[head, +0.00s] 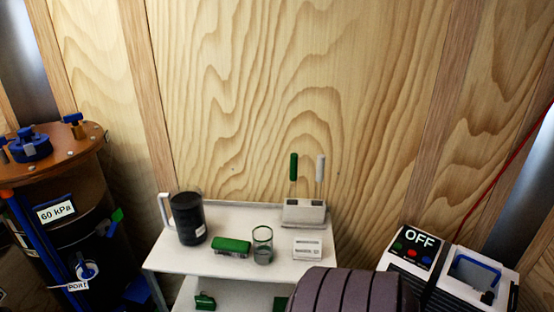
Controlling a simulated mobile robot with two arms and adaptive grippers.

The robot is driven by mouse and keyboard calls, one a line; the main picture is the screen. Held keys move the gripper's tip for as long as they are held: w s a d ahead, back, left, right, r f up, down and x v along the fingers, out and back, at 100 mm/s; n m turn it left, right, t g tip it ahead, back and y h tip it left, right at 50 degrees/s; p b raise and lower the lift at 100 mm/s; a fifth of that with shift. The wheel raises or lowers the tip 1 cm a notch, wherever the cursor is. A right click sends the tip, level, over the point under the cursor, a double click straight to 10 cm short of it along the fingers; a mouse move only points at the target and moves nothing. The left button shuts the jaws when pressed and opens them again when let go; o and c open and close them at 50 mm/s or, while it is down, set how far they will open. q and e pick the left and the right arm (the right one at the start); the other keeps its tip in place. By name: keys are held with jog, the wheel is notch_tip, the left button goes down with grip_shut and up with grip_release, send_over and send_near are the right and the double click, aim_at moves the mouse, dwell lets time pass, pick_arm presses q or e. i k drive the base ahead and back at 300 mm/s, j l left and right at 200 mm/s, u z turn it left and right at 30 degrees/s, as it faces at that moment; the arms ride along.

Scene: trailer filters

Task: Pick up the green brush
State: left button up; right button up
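A tool with a green handle (293,167) stands upright in a pale holder block (304,214) at the back right of the white cart. A similar tool with a white handle (320,168) stands beside it on the right. Their lower ends are hidden in the holder. A low green block-shaped object (232,245), possibly also a brush, lies on the cart top towards the front. I cannot tell for sure which green thing is the brush. Neither of my grippers shows in the head view.
The white cart top (188,262) also holds a dark jug (187,217), a glass (262,244) and a small white box (307,248). Green items lie on its lower shelf. A pressure tank (62,215) stands left, an "OFF" device (416,254) right. A dark ribbed shape covers the cart's front right.

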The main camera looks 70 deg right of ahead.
aim_at(220, 244)
jog(key=z, duration=1.75)
jog(key=u, duration=2.8)
jog(key=z, duration=2.65)
